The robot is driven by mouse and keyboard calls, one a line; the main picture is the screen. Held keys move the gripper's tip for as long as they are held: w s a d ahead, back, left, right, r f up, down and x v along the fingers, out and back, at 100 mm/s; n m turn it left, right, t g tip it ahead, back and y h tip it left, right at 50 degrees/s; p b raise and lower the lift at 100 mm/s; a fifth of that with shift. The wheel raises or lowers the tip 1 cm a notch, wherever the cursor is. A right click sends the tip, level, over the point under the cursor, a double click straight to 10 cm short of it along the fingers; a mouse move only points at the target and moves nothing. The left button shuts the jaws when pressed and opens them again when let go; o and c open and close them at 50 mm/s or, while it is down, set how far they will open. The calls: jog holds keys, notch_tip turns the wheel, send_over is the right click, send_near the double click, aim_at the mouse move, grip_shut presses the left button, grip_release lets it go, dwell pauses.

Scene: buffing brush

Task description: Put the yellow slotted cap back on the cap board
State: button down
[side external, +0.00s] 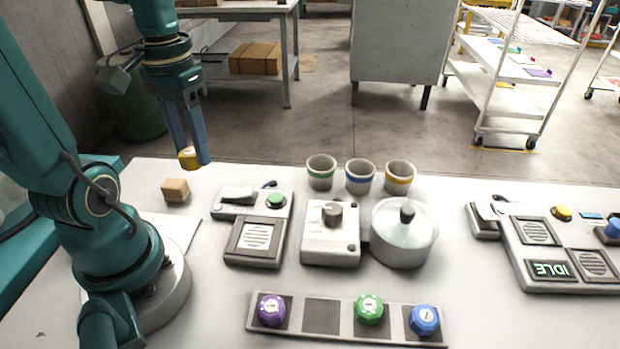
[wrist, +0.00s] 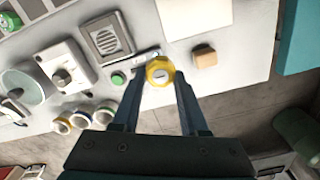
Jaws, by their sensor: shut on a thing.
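The yellow slotted cap (side external: 189,157) is held between the fingertips of my gripper (side external: 194,160), high above the back left part of the table. In the wrist view the yellow cap (wrist: 160,72) sits between the two fingers of my gripper (wrist: 160,78), its pale slot mark facing the camera. The cap board (side external: 340,318) lies at the table's front. It bears a purple cap (side external: 271,309), a green cap (side external: 369,309) and a blue cap (side external: 424,319). One dark square (side external: 321,315), between purple and green, is bare.
A wooden block (side external: 175,190) lies near the arm. A device with a green button (side external: 275,201), a knob box (side external: 331,235), a lidded pot (side external: 403,235) and three cups (side external: 359,176) stand mid-table. A panel reading IDLE (side external: 551,270) is at right.

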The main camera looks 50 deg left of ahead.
jog(key=shift+a+r, duration=0.25)
jog(key=shift+a, duration=0.15)
jog(key=w+m, duration=0.2)
jog(key=m, duration=1.2)
send_over(327, 311)
notch_tip(327, 311, down, 8)
jog(key=shift+f, duration=2.1)
jog(key=shift+f, duration=0.15)
jog(key=shift+c, duration=2.2)
grip_release()
